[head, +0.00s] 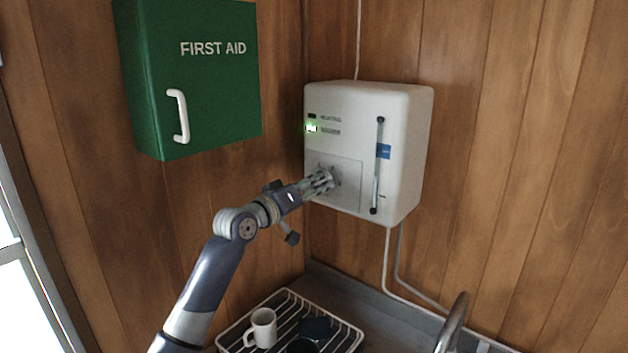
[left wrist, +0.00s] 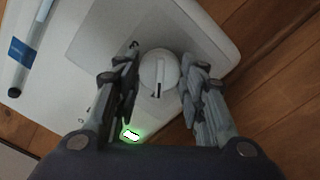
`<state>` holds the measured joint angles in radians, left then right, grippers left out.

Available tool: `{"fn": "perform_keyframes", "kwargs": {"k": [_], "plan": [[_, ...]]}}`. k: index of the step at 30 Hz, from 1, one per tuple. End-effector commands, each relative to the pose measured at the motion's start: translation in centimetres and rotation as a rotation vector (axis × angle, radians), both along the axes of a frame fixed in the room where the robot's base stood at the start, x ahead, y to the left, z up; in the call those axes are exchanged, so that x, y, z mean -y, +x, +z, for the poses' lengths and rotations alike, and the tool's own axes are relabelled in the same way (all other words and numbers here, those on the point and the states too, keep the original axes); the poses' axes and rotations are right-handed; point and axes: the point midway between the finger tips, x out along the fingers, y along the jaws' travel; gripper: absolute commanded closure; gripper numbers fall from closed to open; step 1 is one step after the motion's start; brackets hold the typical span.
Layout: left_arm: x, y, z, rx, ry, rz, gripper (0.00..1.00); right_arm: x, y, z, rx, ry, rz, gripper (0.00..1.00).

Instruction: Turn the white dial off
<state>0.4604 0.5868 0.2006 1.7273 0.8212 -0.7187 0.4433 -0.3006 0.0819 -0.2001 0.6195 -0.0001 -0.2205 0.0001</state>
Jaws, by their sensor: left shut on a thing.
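The white dial (left wrist: 157,72) is a round knob with a dark-marked ridge, on a pale square panel on the front of a white wall heater (head: 355,110). In the head view my left gripper (head: 328,180) is at that panel and its fingers mostly hide the dial. In the left wrist view its two fingers (left wrist: 160,68) stand on either side of the dial, shut on it. My right gripper is in neither view.
A green lamp (head: 312,128) is lit on the heater. A gauge tube (head: 378,165) runs down its front right. A green first aid box (head: 190,80) hangs at the left. Below are a dish rack (head: 348,340) with a white mug (head: 262,328) and a tap (head: 455,320).

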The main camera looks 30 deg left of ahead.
Motion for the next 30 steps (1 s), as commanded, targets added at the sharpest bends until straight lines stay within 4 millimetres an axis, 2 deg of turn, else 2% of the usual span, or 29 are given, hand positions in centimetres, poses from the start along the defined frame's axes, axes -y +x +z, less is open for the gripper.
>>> {"fn": "perform_keyframes", "kwargs": {"k": [3,9,21,30], "plan": [[0.05,0.02,0.25,-0.010,-0.116,-0.001,0.86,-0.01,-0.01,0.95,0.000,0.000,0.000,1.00],[0.08,0.02,0.20,-0.022,-0.305,-0.001,0.86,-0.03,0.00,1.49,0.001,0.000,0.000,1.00],[0.13,0.03,0.15,-0.051,-0.663,-0.002,0.86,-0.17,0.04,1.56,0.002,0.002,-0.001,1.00],[0.12,0.01,0.16,-0.065,-0.846,-0.002,0.86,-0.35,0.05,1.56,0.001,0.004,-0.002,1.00]]}}
